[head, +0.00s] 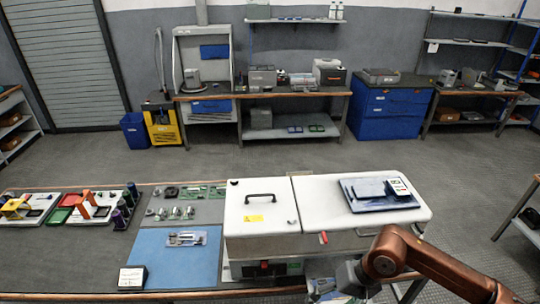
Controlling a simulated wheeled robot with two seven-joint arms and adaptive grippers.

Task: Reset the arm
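My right arm comes in from the lower right as copper-coloured links, bent in front of the white cabinet on the bench. Its grey wrist end and my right gripper (325,289) hang low at the bottom edge, in front of the cabinet's front face. The fingers are partly cut off and too small to read, so I cannot tell whether they are open or shut. My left arm and gripper are not in view. The white cabinet (262,222) has a closed lid with a black handle, a yellow label and a small red lever (323,238) at its front edge.
A tablet-like panel (378,194) lies on the cabinet's right lid. A blue mat (178,262) with a small metal part lies left of it. Coloured trays and cylinders stand at the far left. Open floor (300,160) separates this bench from the back workbench (300,92).

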